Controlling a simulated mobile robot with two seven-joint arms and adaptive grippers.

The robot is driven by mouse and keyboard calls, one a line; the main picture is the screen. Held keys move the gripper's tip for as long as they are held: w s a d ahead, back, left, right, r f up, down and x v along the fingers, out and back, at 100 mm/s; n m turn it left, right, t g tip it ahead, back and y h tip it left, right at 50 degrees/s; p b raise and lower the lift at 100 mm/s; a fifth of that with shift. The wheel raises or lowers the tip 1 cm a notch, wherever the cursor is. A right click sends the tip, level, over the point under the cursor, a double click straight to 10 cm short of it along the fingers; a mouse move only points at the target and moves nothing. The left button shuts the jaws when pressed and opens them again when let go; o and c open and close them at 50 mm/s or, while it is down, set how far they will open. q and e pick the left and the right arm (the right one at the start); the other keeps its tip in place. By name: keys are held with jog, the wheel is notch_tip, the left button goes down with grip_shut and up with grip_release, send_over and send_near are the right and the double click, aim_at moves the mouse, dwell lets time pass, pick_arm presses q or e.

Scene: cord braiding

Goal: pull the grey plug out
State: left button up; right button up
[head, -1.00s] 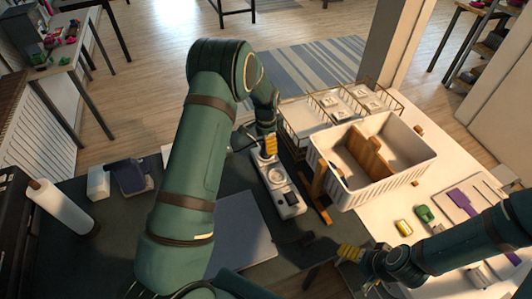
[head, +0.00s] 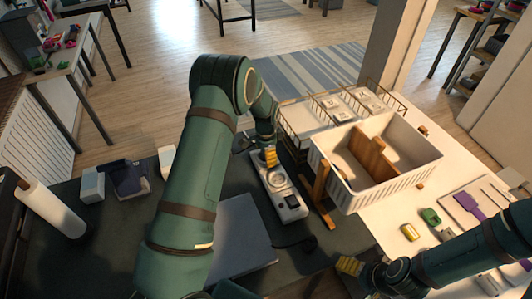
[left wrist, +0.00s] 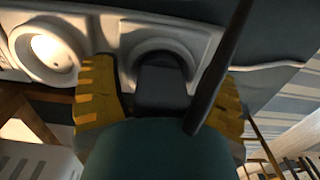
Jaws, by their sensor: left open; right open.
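The white power strip (head: 290,209) lies on the dark table top, and my left gripper (head: 270,157) is at its far end. In the left wrist view, the dark grey plug (left wrist: 162,84) sits in a round socket of the strip (left wrist: 105,22). The yellow fingers of my left gripper (left wrist: 163,103) are open, one on each side of the plug; I cannot tell whether they touch it. A dark cord (left wrist: 222,70) crosses in front of the right finger. My right gripper (head: 350,265) is open and empty near the front of the table.
A white basket (head: 340,186) with wooden dividers stands right of the strip, beside a wire rack (head: 293,122). A black plug-like piece (head: 308,243) lies near the strip's near end. A grey flat panel (head: 240,235) lies left of it.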

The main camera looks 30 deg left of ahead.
dwell(1.1)
pick_arm(q)
jog(key=c, duration=1)
jog(key=o, duration=1.3)
jog(key=shift+o, duration=0.2)
notch_tip(320, 180, up, 12)
